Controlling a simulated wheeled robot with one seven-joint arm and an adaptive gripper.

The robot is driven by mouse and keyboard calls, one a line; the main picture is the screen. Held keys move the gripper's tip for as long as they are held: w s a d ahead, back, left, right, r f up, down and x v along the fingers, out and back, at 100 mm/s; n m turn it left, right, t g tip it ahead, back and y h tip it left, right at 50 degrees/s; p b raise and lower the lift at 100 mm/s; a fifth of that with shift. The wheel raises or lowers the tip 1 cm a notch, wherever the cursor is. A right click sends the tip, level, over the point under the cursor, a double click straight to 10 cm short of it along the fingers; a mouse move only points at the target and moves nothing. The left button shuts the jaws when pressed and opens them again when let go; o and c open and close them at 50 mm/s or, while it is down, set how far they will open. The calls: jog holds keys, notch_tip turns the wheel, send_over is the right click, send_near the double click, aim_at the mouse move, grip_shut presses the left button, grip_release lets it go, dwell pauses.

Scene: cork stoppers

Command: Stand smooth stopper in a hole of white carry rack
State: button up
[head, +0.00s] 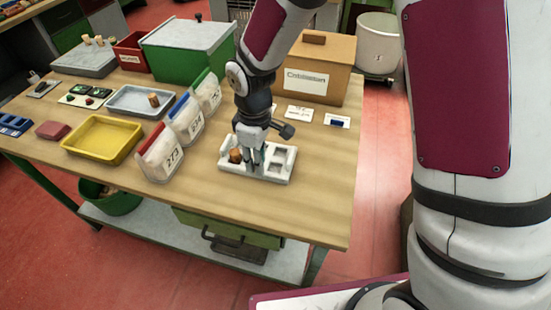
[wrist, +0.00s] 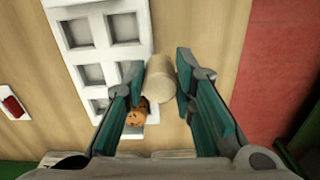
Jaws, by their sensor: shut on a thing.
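A pale tan, smooth-looking stopper (wrist: 160,78) is between the fingertips of my gripper (wrist: 158,72) in the wrist view. My gripper is shut on it. The white carry rack (wrist: 106,51) lies below and left of the held stopper, with several square holes. The held stopper overlaps the rack's right edge in this view; its height above the rack is unclear. An orange-brown speckled stopper (wrist: 137,112) sits at the rack's near end, partly behind the left finger. In the head view, my gripper (head: 252,166) is at the white rack (head: 283,177), hiding the held stopper; the brown stopper (head: 236,155) shows to its left.
Upright labelled bins (head: 163,158) stand left of the rack. A yellow tray (head: 101,139) and a grey tray (head: 131,108) with a cork stopper (head: 153,100) lie farther left. A cardboard box (head: 313,68) stands behind. The table is clear right of the rack.

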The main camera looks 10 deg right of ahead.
jog(key=d, duration=0.1)
jog(key=w+d, duration=0.1)
jog(key=d, duration=0.1)
jog(key=w+d, duration=0.1)
jog(key=shift+w+d+f, duration=0.2)
jog(key=shift+d, duration=0.05)
jog(key=shift+f+p, duration=0.55)
jog(key=shift+f, duration=1.25)
jog(key=shift+c, duration=0.6)
jog(key=o, duration=0.8)
jog(key=shift+o, duration=0.2)
jog(key=shift+r, duration=0.15)
notch_tip(320, 180, up, 12)
jog(key=shift+b, duration=0.45)
